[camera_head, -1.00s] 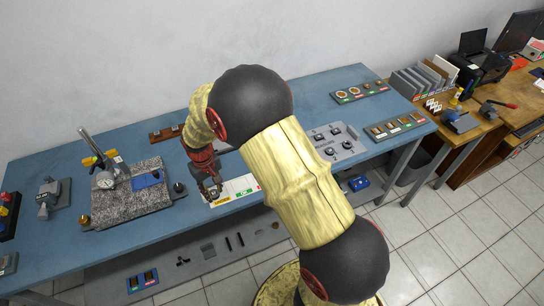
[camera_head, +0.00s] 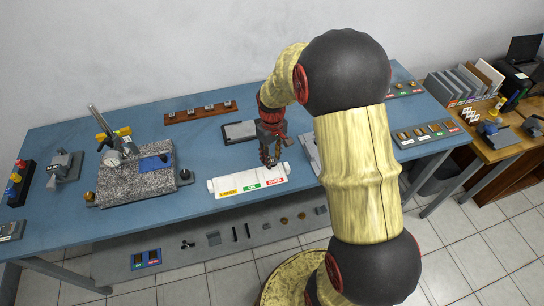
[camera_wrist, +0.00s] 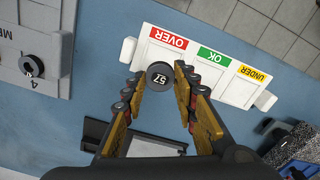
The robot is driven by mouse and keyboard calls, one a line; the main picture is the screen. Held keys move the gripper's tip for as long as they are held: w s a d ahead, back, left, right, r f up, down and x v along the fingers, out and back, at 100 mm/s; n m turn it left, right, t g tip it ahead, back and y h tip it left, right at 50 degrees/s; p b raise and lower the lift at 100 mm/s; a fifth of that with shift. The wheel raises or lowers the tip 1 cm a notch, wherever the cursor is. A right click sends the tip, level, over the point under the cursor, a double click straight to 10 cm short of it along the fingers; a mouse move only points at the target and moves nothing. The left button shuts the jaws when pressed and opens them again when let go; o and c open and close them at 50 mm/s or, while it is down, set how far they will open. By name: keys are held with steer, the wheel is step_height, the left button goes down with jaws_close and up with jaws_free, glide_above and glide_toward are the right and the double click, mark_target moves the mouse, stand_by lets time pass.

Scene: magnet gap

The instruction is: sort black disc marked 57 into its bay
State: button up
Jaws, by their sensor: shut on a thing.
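My gripper (camera_wrist: 160,76) is shut on the black disc marked 57 (camera_wrist: 160,79), whose number faces the wrist camera. In the head view my gripper (camera_head: 270,160) is over the right part of the white bay tray (camera_head: 213,186), and the disc is too small to make out there. The tray has three bays labelled UNDER in yellow (camera_head: 228,192), OK in green (camera_head: 252,187) and OVER in red (camera_head: 275,182). In the wrist view the disc appears just beside the OVER label (camera_wrist: 168,38); its height above the tray is unclear.
A grey numbered plate (camera_wrist: 22,18) with a dark knob lies beside the tray, mostly behind my arm in the head view. A dark-framed pad (camera_head: 240,131) lies behind the tray. A granite block with a gauge (camera_head: 130,185) stands left. Blue bench is clear between.

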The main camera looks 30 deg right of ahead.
mark_target(272, 172)
steer(key=shift+f+b, duration=1.5)
steer(key=shift+f, duration=1.3)
steer(key=shift+f, duration=0.15)
steer(key=o, duration=1.1)
steer(key=shift+o, duration=0.7)
steer(key=c, duration=0.3)
steer(key=shift+c, duration=1.1)
